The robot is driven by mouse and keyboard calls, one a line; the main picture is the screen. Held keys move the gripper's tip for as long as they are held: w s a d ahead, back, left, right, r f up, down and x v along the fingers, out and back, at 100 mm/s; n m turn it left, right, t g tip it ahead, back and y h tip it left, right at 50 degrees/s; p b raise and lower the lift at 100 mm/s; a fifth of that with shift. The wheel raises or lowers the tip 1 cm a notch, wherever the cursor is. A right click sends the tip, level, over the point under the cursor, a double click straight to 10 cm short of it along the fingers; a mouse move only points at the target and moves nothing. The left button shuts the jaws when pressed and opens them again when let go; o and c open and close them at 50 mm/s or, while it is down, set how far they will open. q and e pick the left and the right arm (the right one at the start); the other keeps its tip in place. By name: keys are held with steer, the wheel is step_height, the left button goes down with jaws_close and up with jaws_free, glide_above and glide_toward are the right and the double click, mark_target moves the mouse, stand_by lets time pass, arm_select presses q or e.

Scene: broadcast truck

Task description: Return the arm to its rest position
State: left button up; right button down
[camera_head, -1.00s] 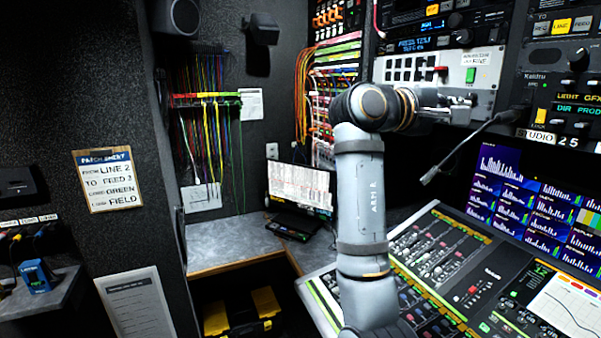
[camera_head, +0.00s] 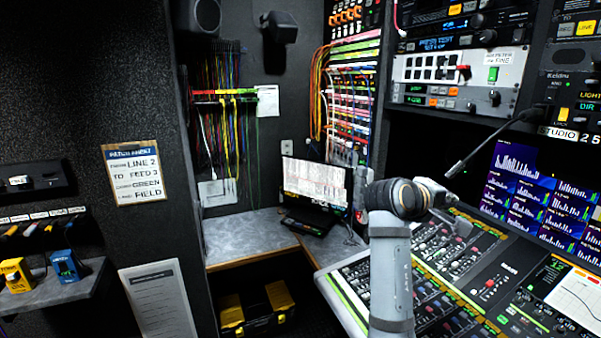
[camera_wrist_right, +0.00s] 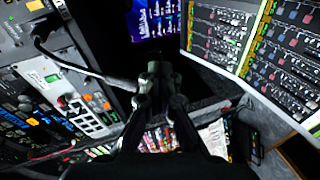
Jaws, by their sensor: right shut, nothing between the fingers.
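My right arm (camera_head: 392,270) rises in front of the mixing console in the head view, its wrist bent to the right. My right gripper (camera_head: 458,222) points right and hangs over the console, apart from the rack. In the right wrist view the gripper (camera_wrist_right: 160,68) has its fingers together, with nothing between them. My left gripper is not in view.
The mixing console (camera_head: 425,262) lies below the arm. The rack panel with a red switch lever and green button (camera_head: 460,68) is above it. A gooseneck microphone (camera_head: 490,140) reaches out near the gripper.

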steer(key=s+f+m+g+y, duration=0.1)
steer(key=s+f+y, duration=0.25)
steer(key=f, duration=1.05)
steer(key=s+f+m+y, duration=0.15)
steer(key=s+f, duration=0.35)
steer(key=f, duration=0.8)
steer(key=s+a+f+g+y, duration=0.2)
steer(key=s+a+f+y, duration=0.15)
steer(key=s+f, duration=0.5)
steer(key=s+a+f+g+y, duration=0.1)
steer(key=s+a+f+y, duration=0.3)
steer(key=s, duration=0.8)
steer(key=s+d+f+m+g, duration=0.1)
steer(key=s+f, duration=0.1)
steer(key=f, duration=1.1)
steer(key=s+d+f, duration=0.1)
steer(key=f, duration=1.3)
steer(key=s+d+f+g, duration=0.1)
steer(key=s+f, duration=1.5)
steer(key=s, duration=0.2)
steer(key=shift+s+d+f+g+h, duration=0.2)
steer(key=shift+s+f+g+h, duration=0.1)
steer(key=shift+s+h, duration=0.05)
